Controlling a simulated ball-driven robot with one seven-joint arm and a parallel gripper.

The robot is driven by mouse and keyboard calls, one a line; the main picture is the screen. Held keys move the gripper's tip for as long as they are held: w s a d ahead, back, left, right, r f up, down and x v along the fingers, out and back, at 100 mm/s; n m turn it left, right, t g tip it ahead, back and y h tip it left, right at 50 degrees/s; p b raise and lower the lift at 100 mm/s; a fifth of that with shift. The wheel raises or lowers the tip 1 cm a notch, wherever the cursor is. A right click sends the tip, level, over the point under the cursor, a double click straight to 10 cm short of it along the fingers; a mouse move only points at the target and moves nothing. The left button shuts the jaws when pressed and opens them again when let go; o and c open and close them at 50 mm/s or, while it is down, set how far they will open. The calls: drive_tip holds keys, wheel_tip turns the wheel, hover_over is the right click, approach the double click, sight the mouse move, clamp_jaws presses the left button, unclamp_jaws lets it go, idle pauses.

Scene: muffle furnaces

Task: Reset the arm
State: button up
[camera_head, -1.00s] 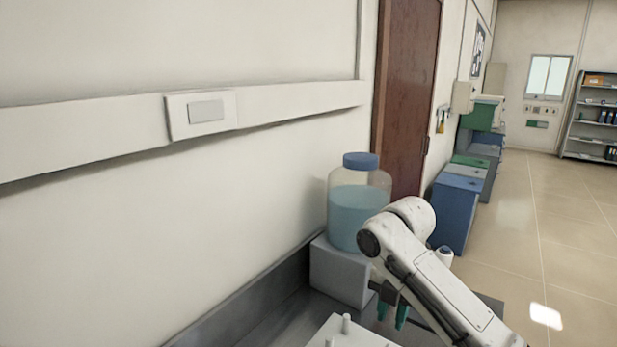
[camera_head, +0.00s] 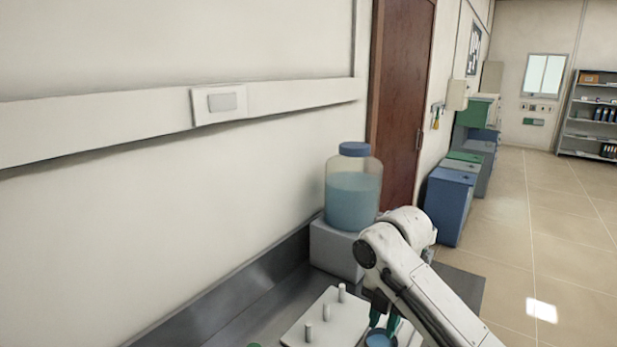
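My arm reaches in from the bottom right, over the metal counter. My gripper (camera_head: 383,328) hangs below the arm's elbow end, low at the bottom edge, with green fingertips. The fingertips are beside or over a small blue round thing (camera_head: 379,340), cut off by the bottom edge. The arm partly hides the gripper, so whether the fingers hold the blue thing cannot be told.
A white board with upright pegs (camera_head: 328,318) lies on the counter (camera_head: 222,305) left of the gripper. A large blue-capped jar (camera_head: 353,190) of blue liquid stands on a grey block (camera_head: 336,250) near the wall. Blue bins (camera_head: 450,205) and open floor lie to the right.

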drive_tip(key=s+a+f+m+t+y, duration=0.35)
drive_tip(key=s+a+f+m, duration=0.25)
drive_tip(key=s+f+m, duration=0.35)
drive_tip(key=s+d+f+m+t+h, duration=0.1)
drive_tip(key=s+d+f+m+h, duration=0.1)
drive_tip(key=s+d+m, duration=0.8)
drive_tip(key=s+d+f+m+t+h, duration=0.1)
drive_tip(key=s+d+f+m+h, duration=0.1)
drive_tip(key=s+d+m, duration=0.65)
drive_tip(key=s+f+g+b, duration=0.4)
drive_tip(key=s+f+b, duration=0.6)
drive_tip(key=f, duration=0.5)
drive_tip(key=s, duration=0.2)
drive_tip(key=shift+s+f, duration=0.3)
drive_tip(key=shift+g, duration=0.25)
